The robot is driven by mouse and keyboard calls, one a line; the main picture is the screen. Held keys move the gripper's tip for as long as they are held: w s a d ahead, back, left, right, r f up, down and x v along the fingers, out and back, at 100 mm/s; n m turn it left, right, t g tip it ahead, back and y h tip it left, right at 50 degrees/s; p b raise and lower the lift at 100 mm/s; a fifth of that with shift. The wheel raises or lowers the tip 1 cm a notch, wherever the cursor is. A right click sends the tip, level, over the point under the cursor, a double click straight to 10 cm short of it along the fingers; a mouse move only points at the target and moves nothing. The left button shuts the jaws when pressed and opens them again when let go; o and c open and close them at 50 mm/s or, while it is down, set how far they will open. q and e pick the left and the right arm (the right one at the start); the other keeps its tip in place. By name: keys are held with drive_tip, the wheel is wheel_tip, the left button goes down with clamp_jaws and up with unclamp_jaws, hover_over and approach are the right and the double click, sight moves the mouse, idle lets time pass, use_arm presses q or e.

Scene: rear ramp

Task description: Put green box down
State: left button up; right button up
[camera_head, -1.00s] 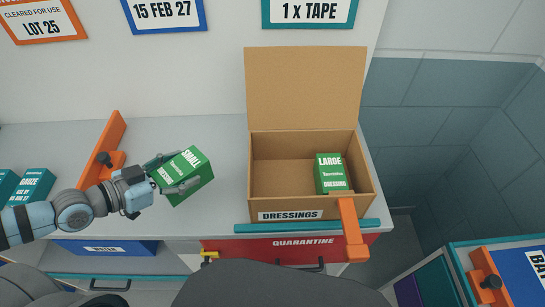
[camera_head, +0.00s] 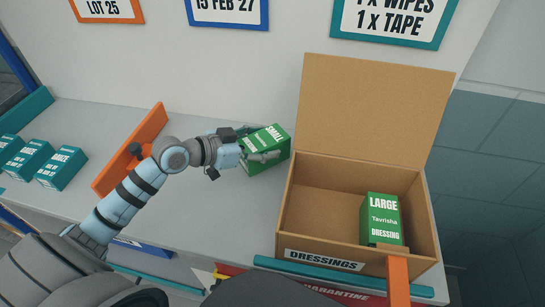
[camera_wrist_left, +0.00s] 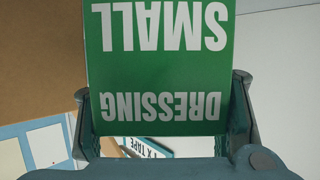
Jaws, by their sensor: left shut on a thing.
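A green box labelled small dressing (camera_head: 268,140) is in my left gripper (camera_head: 262,154), just left of the open carton. My left gripper is shut on it, with a finger across its front face. The box is tilted in the head view; whether it touches the counter I cannot tell. In the left wrist view the green box (camera_wrist_left: 158,60) fills the space between the fingers, its lettering upside down. The cardboard carton labelled dressings (camera_head: 325,260) stands open with its lid up. A green box labelled large dressing (camera_head: 381,219) stands in its right part. My right gripper is not in view.
Orange divider (camera_head: 131,150) and several teal gauze boxes (camera_head: 61,168) are on the counter at left. The carton's left part is empty.

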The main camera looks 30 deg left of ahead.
use_arm(q)
drive_tip(key=x, duration=0.3)
drive_tip(key=shift+w+r, duration=0.1)
drive_tip(key=shift+r, duration=0.15)
drive_tip(key=f, duration=0.2)
drive_tip(key=shift+s+d+f, duration=0.1)
drive_tip(key=shift+s+f, duration=0.15)
drive_tip(key=shift+f, duration=0.15)
drive_tip(key=o, duration=1.6)
drive_tip(key=shift+c, duration=0.2)
